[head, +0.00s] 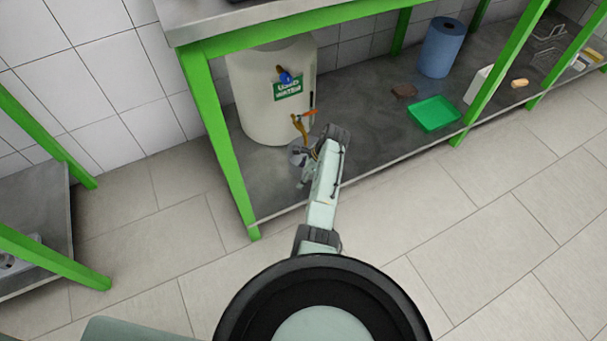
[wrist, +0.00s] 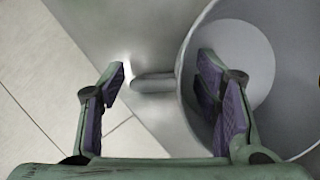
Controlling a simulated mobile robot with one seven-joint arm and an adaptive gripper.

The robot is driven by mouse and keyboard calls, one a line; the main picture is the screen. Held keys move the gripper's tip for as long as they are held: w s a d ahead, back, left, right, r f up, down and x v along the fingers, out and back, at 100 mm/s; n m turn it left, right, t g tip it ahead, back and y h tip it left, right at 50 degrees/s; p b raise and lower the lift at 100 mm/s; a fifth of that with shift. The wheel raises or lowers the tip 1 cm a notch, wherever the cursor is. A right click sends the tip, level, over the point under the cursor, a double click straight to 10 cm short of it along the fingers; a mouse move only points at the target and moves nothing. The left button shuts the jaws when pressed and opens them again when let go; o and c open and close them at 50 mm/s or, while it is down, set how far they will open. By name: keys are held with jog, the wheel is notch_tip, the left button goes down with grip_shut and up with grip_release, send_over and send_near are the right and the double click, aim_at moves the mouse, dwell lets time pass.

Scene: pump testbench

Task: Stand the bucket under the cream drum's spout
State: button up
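The cream drum (head: 262,95) stands on the low metal shelf under the green-framed bench. Its brass spout (head: 300,124), with an orange lever, sticks out at the drum's lower front right. A small grey bucket (head: 297,157) is just below and in front of the spout, partly hidden by my gripper (head: 308,163). In the wrist view, the bucket (wrist: 262,60) shows its open mouth, with a side handle (wrist: 152,83) on its left. My gripper (wrist: 162,78) is open: one finger is outside the bucket and the other inside its mouth. The handle and wall lie between them, apparently untouched.
A green bench leg (head: 222,150) stands left of the bucket. Tiled floor in front is clear.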

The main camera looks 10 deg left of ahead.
jog(key=shift+o, duration=0.5)
jog(key=v, duration=1.2)
jog(key=shift+s, duration=0.15)
